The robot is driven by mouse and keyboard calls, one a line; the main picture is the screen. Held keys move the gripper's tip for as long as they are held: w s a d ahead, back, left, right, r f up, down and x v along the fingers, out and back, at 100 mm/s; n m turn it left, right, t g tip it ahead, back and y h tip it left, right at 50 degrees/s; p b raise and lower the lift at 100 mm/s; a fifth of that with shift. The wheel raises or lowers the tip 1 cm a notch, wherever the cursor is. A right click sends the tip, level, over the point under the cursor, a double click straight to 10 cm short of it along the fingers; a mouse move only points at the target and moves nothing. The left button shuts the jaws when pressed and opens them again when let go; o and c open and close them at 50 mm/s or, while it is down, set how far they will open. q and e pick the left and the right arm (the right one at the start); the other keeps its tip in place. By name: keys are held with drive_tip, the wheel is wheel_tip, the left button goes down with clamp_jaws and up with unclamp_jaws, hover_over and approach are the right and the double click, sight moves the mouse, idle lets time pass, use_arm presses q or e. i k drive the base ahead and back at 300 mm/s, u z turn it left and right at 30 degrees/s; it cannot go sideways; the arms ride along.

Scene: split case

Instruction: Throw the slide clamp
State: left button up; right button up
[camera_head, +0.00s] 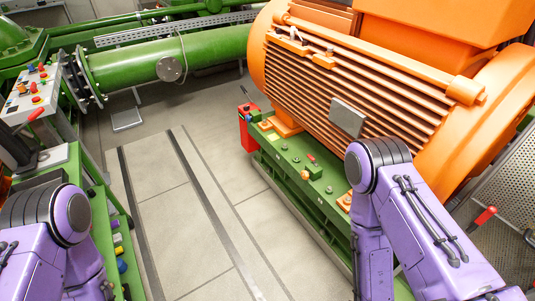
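The large orange motor (350,85) sits on a green slide base (285,180) at the right. On the base's near edge stands a small green block with a short red lever (313,160). A red box with a dark lever (246,122) is at the base's far left end. A red-handled lever (484,217) is at the far right. I cannot tell for sure which of these is the slide clamp. My purple left and right arms show at the lower left and lower right. Both of my grippers are out of view.
A control panel (32,92) with coloured buttons and a red-handled lever (35,115) stand at the left. A green pipe (180,55) crosses the back. Dark rails (205,195) run along the floor between the left bench and the slide base, where the floor is clear.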

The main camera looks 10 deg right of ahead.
sight(310, 156)
drive_tip(key=u, duration=0.25)
drive_tip(key=i, duration=1.8)
drive_tip(key=z, duration=1.45)
